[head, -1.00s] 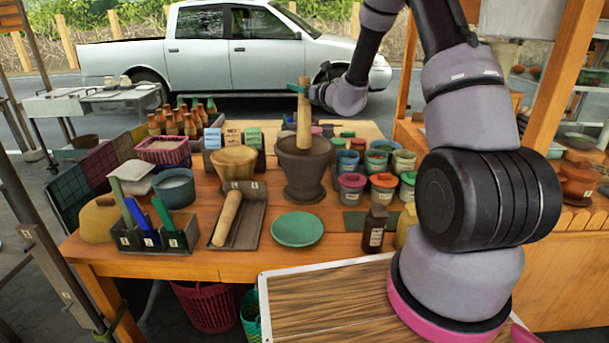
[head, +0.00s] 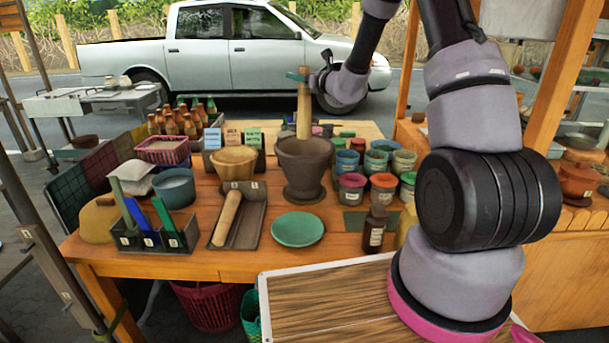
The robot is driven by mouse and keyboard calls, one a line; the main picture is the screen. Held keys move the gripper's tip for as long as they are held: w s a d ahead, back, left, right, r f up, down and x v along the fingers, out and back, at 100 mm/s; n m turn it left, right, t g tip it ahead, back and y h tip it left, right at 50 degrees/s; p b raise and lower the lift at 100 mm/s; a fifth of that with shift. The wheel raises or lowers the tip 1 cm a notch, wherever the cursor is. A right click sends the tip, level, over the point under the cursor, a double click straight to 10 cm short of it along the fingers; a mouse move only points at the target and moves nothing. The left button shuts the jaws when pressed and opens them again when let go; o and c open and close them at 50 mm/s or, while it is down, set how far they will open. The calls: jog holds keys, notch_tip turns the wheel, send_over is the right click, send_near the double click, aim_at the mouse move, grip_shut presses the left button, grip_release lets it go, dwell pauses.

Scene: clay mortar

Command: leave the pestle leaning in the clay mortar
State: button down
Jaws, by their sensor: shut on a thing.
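The dark clay mortar (head: 302,182) stands upright near the middle of the table. A light wooden pestle (head: 304,112) is upright over it, its lower end at the level of the mortar's far rim in the picture. I cannot tell whether that end is inside the mouth or just above it. My gripper (head: 299,77), with teal fingertips, is shut on the upper part of this pestle. A second wooden pestle (head: 228,214) lies in a dark tray (head: 248,228) to the left.
A wooden mortar (head: 234,164) stands left of the clay mortar. A green plate (head: 297,229) lies in front. Several lidded pots (head: 352,188) and a dark bottle (head: 375,228) are to the right. Bottles (head: 172,122) and a pink basket (head: 163,150) are at the back left.

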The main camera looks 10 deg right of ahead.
aim_at(299, 124)
jog(key=shift+s+a+f, duration=0.1)
jog(key=shift+s+f, duration=0.1)
jog(key=shift+f, duration=3.9)
jog(key=shift+s+f, duration=0.15)
jog(key=shift+f, duration=3.95)
jog(key=shift+c, duration=1.4)
grip_release()
